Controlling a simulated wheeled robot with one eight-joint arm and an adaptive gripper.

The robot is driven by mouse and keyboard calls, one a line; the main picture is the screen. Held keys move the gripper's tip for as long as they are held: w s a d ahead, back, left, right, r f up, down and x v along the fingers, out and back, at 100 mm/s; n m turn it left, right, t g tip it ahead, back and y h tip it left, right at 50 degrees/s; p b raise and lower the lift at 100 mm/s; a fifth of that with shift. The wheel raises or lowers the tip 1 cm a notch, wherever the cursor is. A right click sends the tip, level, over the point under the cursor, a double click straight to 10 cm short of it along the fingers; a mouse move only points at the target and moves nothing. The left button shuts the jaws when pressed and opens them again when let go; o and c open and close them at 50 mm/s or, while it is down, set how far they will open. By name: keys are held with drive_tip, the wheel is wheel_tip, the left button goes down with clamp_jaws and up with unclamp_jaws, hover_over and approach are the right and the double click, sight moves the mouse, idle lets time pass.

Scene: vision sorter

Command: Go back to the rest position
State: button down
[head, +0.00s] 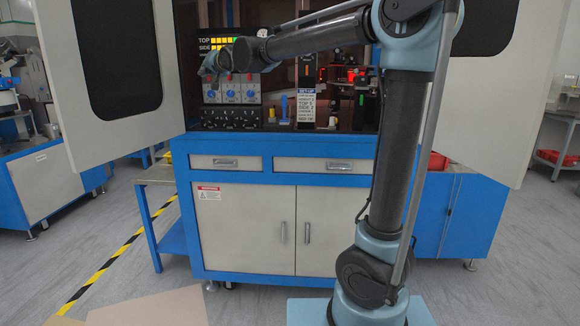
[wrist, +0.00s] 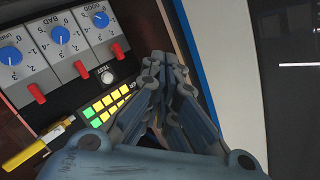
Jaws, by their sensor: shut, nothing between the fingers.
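My gripper (wrist: 166,60) is shut and empty in the wrist view, its two fingers meeting at the tips. In the head view my gripper (head: 207,74) is small, at the left end of my outstretched arm, in front of the cabinet opening. It is close to the control panel (head: 230,90) with blue knobs; I cannot tell the exact gap. In the wrist view the panel (wrist: 58,62) shows blue knobs, red levers and a white TEST button (wrist: 106,77), left of the fingers. A strip of green and yellow lights (wrist: 110,104) is partly hidden behind my gripper.
Open white cabinet doors (head: 95,60) flank the workspace. The blue cabinet (head: 290,180) has drawers below. A setup sign (head: 306,104) and a blue-handled item (head: 284,106) stand inside. In the wrist view a yellow item (wrist: 28,152) lies lower left.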

drive_tip(key=s+d+f+g+h, duration=0.1)
drive_tip(key=s+d+f+h, duration=0.25)
drive_tip(key=d+f, duration=0.6)
drive_tip(key=s+d+f+g+h, duration=0.15)
drive_tip(key=s+d+f, duration=0.3)
drive_tip(key=d, duration=0.95)
drive_tip(key=s+d+f+g+h, duration=0.1)
drive_tip(key=s+d+f+h, duration=0.25)
drive_tip(key=d+f, duration=0.65)
drive_tip(key=s+d+f+g, duration=0.2)
drive_tip(key=s+d+f, duration=0.3)
drive_tip(key=s+f, duration=0.2)
drive_tip(key=s+d+f+g+h, duration=0.1)
drive_tip(key=s+d+f+g, duration=0.1)
drive_tip(key=s+d+f, duration=0.4)
drive_tip(key=s+d+f+g+h, duration=0.1)
drive_tip(key=s+d+f, duration=0.5)
drive_tip(key=s, duration=0.8)
wheel_tip(320, 180, down, 3)
drive_tip(key=shift+s+d+r+m+g, duration=0.15)
drive_tip(key=shift+s+m+g, duration=0.2)
drive_tip(key=shift+g, duration=0.5)
